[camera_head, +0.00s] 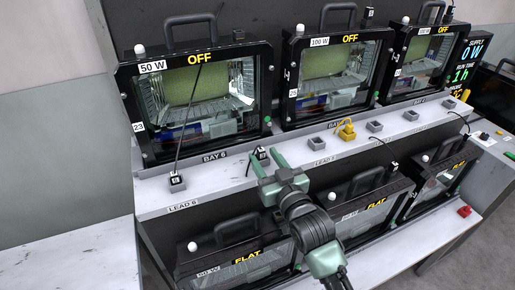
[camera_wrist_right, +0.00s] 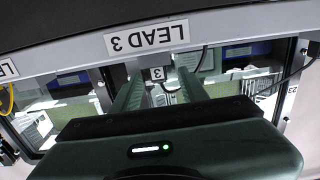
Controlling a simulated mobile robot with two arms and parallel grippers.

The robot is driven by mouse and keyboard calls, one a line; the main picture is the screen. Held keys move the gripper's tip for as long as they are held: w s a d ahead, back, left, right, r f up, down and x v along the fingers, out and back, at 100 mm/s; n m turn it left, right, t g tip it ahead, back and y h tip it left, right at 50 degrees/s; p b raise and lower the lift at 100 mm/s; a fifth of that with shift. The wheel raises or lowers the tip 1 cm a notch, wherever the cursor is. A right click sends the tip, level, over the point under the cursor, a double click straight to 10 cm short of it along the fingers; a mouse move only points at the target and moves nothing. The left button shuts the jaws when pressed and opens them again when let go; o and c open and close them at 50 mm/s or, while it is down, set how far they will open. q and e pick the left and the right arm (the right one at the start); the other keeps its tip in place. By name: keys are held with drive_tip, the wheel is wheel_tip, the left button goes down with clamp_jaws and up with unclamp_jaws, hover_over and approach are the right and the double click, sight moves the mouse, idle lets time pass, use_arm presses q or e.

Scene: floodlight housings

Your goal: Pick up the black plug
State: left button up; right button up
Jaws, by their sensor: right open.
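A small black plug (camera_head: 261,153) with a white tag stands at the shelf edge, with a dark cable running from it. In the right wrist view the tag on the black plug (camera_wrist_right: 157,74) reads 3 and lies between the two fingers. My right gripper (camera_head: 267,160) is open, its green fingers reaching up to the plug, one on each side. I cannot tell whether they touch it. In the right wrist view my gripper (camera_wrist_right: 158,88) hides the plug's lower part. My left gripper is not in view.
Another dark plug (camera_head: 177,180) sits at the left on the shelf. A yellow plug (camera_head: 347,129) and grey sockets (camera_head: 317,144) are to the right. Floodlight housings (camera_head: 197,97) stand behind, and flat ones (camera_head: 238,262) lie below. A red block (camera_head: 464,211) is lower right.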

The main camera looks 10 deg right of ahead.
sight(261, 150)
drive_tip(key=w, duration=0.1)
drive_tip(key=w+p, duration=0.1)
drive_tip(key=w+r, duration=0.1)
drive_tip(key=shift+a, duration=0.25)
drive_tip(key=shift+w+a+f+p, duration=0.1)
drive_tip(key=shift+w+p, duration=0.1)
drive_tip(key=shift+w, duration=0.4)
drive_tip(key=shift+w+a+f+p, duration=0.1)
drive_tip(key=shift+w+p, duration=0.1)
drive_tip(key=shift+w, duration=0.4)
drive_tip(key=shift+w+f, duration=0.1)
drive_tip(key=shift+w, duration=0.3)
clamp_jaws()
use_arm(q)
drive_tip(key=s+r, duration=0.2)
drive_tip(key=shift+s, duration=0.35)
